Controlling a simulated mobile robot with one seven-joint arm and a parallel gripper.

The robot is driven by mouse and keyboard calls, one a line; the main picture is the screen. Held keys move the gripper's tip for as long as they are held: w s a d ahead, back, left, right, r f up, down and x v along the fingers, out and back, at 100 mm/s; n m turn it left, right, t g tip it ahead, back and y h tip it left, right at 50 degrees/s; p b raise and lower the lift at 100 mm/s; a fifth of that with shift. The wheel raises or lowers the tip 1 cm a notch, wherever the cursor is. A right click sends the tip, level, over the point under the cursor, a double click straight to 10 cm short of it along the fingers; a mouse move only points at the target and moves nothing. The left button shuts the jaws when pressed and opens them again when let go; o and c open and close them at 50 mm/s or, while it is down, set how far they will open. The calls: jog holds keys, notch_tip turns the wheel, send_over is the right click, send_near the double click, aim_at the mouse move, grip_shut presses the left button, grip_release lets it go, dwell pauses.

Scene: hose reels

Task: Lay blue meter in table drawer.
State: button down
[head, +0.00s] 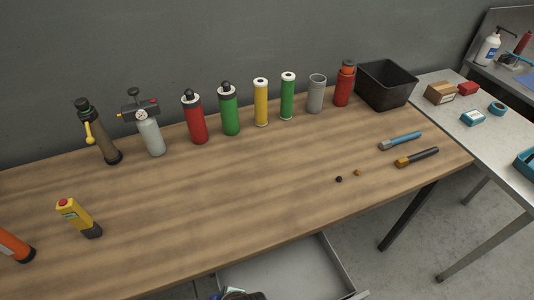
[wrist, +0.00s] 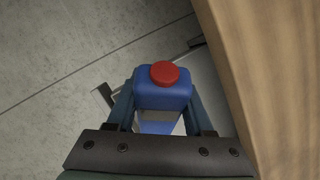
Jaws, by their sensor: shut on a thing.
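The blue meter (wrist: 162,92), a blue block with a round red top, sits between the two fingers of my gripper (wrist: 160,105) in the wrist view. My gripper is shut on it, and its lower part is partly hidden. The table drawer (head: 285,272) is pulled open below the front edge of the table in the head view. The visible part of its floor is bare and light grey. In the wrist view a pale surface, perhaps the drawer, shows behind the meter, beside the table edge. I cannot tell the meter's height over it.
The wooden table (head: 200,215) carries a yellow meter (head: 79,218), a row of bottles and cylinders along the back, a black bin (head: 386,84) and two brush-like tools at right. Small items (head: 240,294) at the bottom edge of the head view are cut off and unclear.

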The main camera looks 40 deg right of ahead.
jog(key=s+d+f+n+g+h, duration=0.2)
jog(key=d+f+n+h, duration=0.1)
jog(key=d+f, duration=0.15)
jog(key=n+g+h+b, duration=0.1)
jog(key=n+h+b, duration=0.1)
jog(key=h, duration=0.2)
send_over(284, 299)
jog(key=a, duration=0.3)
jog(key=f+b, duration=0.7)
jog(key=f, duration=0.1)
jog(key=shift+s+d, duration=0.25)
jog(key=shift+s, duration=0.1)
jog(key=shift+r, duration=0.1)
jog(key=shift+c, duration=1)
grip_release()
jog(key=v, duration=1.3)
jog(key=shift+s+p, duration=0.1)
jog(key=shift+p, duration=0.3)
jog(key=shift+d, duration=0.1)
